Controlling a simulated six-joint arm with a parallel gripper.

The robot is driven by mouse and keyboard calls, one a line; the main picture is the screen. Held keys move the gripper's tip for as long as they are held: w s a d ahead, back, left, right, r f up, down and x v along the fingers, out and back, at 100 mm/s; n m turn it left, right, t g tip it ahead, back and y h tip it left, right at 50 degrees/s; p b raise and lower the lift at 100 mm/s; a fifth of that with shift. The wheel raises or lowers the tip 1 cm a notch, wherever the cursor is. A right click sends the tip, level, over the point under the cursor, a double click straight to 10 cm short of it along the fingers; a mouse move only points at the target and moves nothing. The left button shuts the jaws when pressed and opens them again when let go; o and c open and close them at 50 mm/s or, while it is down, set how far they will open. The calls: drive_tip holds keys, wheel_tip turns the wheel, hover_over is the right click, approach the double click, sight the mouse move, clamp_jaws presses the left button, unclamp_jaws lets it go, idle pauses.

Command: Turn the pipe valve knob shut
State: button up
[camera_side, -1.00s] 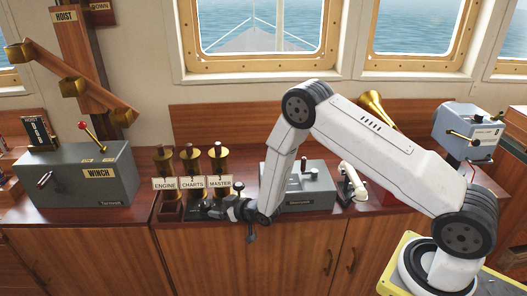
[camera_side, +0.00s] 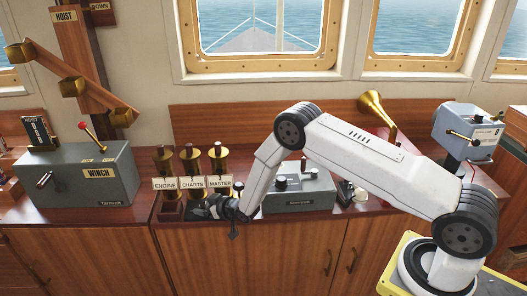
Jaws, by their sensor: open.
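Three brass pipes stand in a row on the wooden counter, behind white plates reading ENGINE (camera_side: 165,184), CHARTS (camera_side: 192,183) and MASTER (camera_side: 220,182). Their brass bodies show above the plates, the right one (camera_side: 217,161) standing behind MASTER. I cannot make out which part is the valve knob; the lower fronts of the pipes are small, dark and partly covered by my gripper. My gripper (camera_side: 196,210) is open, dark, and low in front of the CHARTS and MASTER plates, pointing left. I cannot tell whether it touches anything.
A grey WINCH box (camera_side: 78,178) with a red-knobbed lever stands left of the pipes. A grey box with knobs (camera_side: 300,190) sits just right, close behind my forearm. A brass horn (camera_side: 378,112) and a partly hidden white handset (camera_side: 359,193) are further right. The counter's front edge is close.

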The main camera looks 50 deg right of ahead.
clamp_jaws()
idle(0.3)
idle(1.1)
unclamp_jaws()
drive_tip(key=shift+s, duration=0.1)
drive_tip(key=v, duration=0.7)
drive_tip(key=shift+s, duration=0.25)
idle(0.5)
